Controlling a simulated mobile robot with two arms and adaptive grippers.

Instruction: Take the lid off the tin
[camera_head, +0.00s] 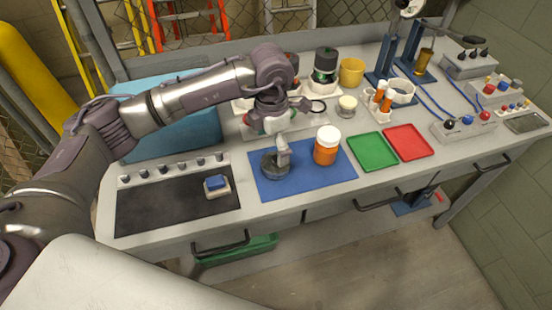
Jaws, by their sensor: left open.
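A low, round, dark grey tin (270,168) sits on the blue mat (325,178), towards its left side. Its top is partly hidden by my left gripper, so I cannot make out the lid apart from the body. My left gripper (282,151) points down over the tin and is open. Its fingertips are at or just above the tin's top; I cannot tell whether they touch it. My right gripper is not in view.
An orange bottle with a white cap (326,146) stands close to the right of the tin. Green (372,152) and red (408,142) trays lie further right. A black panel with a blue-topped block (216,186) is at left. Racks and jars stand behind.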

